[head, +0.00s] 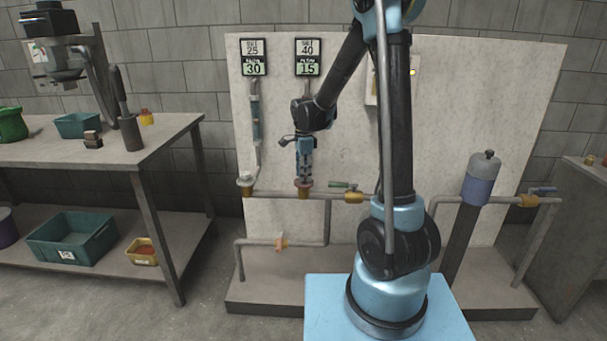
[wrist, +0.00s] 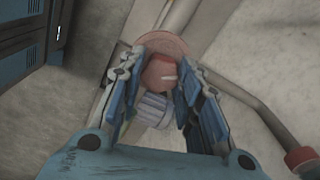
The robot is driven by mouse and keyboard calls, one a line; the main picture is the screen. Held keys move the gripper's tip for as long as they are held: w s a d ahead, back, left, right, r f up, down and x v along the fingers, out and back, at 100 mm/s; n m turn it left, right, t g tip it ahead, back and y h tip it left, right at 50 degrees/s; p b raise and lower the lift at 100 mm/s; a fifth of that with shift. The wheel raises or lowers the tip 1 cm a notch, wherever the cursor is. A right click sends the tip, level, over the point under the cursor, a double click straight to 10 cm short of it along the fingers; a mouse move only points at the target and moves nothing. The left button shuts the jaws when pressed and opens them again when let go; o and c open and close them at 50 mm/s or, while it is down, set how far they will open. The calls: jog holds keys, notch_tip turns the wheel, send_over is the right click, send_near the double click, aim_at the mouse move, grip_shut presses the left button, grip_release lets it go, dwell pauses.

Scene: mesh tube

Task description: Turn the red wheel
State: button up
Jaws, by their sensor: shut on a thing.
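The red wheel (wrist: 158,73) is a round reddish knob with a pale mark on top, above a wider reddish disc, in the wrist view. In the head view its reddish-brown edge (head: 304,187) shows on the pipe under the right-hand display. My gripper (head: 304,180) points straight down over it, and in the wrist view its two blue fingers (wrist: 162,80) stand on either side of the knob, shut on it. The fingers hide the sides of the knob, and the head view hides most of the wheel behind the gripper.
Two displays, reading 30 (head: 254,58) and 15 (head: 307,58), hang on the pale panel. A green-handled valve (head: 343,185) sits right of the wheel. A clear tube (head: 256,120) stands to its left. A workbench (head: 165,135) is at the left.

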jog(key=n, duration=0.3)
jog(key=shift+n, duration=0.4)
jog(key=n, duration=0.3)
jog(key=shift+n, duration=0.3)
jog(key=n, duration=0.7)
jog(key=shift+w, duration=0.1)
jog(key=n, duration=0.7)
jog(key=shift+d+n, duration=0.1)
jog(key=shift+n, duration=0.2)
jog(key=n, duration=0.3)
jog(key=shift+n, duration=2)
